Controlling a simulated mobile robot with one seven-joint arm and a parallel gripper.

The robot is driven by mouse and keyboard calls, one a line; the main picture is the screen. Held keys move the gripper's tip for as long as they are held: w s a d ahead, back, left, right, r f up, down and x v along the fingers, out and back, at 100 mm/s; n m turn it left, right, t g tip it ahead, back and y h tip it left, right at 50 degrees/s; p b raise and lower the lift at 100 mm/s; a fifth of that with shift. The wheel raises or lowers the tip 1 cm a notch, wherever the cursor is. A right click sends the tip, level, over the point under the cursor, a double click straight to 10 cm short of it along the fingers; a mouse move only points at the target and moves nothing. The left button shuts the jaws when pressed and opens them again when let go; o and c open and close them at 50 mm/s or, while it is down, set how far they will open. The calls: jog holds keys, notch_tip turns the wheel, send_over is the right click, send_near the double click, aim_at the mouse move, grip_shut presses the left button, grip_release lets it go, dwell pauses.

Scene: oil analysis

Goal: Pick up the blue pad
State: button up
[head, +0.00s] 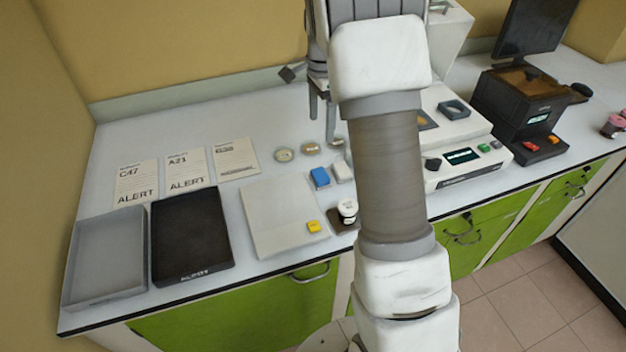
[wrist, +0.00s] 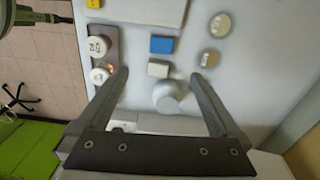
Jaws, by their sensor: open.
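The blue pad (head: 319,177) is a small blue block with a pale side, lying on the white counter. It sits beside a similar white pad (head: 342,172). In the wrist view the blue pad (wrist: 162,45) lies ahead of the fingertips, with the white pad (wrist: 158,69) nearer to me. My gripper (head: 322,115) is above the counter, behind the pads in the head view, with its fingers pointing down. In the wrist view my gripper (wrist: 160,75) is open and its fingers are wide apart with nothing held. My arm hides part of the counter to the right.
A white board (head: 275,212) with a yellow block (head: 313,227) lies left of the pads. A small holder with white-capped jars (head: 347,212) stands in front. Round discs (head: 284,155) lie behind. A white instrument (head: 470,160) stands right; a black tray (head: 190,235) lies left.

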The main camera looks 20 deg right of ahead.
send_over(320, 174)
jog(key=f, duration=1.1)
jog(key=shift+s+f, duration=0.2)
jog(key=shift+f, duration=0.15)
jog(key=shift+w+f, duration=0.15)
jog(key=shift+f, duration=1.2)
jog(key=shift+w+f, duration=0.1)
jog(key=shift+f, duration=1.25)
jog(key=c, duration=1.4)
jog(key=shift+o, duration=0.2)
jog(key=shift+r, duration=0.1)
